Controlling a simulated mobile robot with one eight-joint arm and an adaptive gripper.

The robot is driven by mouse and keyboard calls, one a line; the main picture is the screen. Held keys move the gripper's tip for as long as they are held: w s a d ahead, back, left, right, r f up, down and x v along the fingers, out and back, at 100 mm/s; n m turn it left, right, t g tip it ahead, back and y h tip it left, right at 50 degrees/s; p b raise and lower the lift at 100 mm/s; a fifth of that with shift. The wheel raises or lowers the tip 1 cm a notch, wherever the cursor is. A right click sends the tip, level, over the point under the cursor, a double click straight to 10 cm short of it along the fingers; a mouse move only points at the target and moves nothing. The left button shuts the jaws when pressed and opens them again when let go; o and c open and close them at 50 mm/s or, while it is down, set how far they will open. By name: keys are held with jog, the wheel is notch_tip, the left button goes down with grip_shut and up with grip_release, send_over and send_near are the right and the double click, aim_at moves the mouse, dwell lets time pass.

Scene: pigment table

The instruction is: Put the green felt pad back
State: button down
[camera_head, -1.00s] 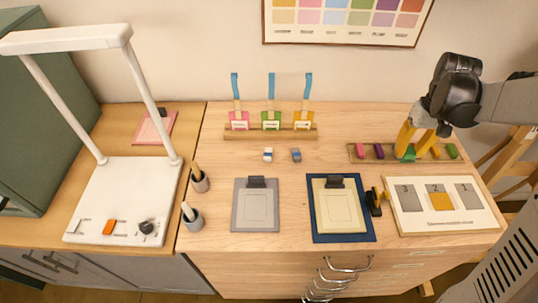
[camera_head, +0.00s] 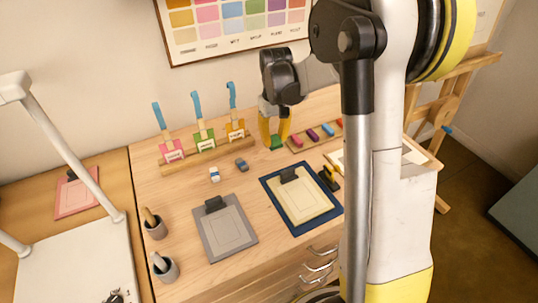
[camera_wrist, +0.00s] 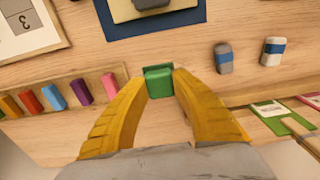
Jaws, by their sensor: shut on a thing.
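The green felt pad (camera_wrist: 159,82) is a small green block between the two yellow fingers of my gripper (camera_wrist: 158,85) in the wrist view. My gripper (camera_head: 275,138) is shut on it. In the head view the green felt pad (camera_head: 277,143) shows at the fingertips, just left of the rack of coloured blocks (camera_head: 314,139). Bare wood lies around it. I cannot tell whether its underside touches the table.
Two erasers (camera_wrist: 224,57) lie on the wood to one side. A brush rack (camera_head: 205,146) with colour cards stands left of my gripper. A blue-edged board (camera_head: 301,196) and a grey board (camera_head: 225,228) lie in front. My arm hides the right side.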

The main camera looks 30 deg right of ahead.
aim_at(270, 157)
jog(key=shift+w+a+f, duration=0.15)
jog(key=shift+a+f, duration=0.35)
jog(key=shift+a, duration=0.15)
jog(key=shift+f+b, duration=1)
jog(key=shift+f, duration=0.85)
jog(key=shift+f, duration=0.1)
jog(key=shift+f, duration=0.15)
jog(key=c, duration=1.2)
grip_release()
jog(key=shift+o, duration=0.2)
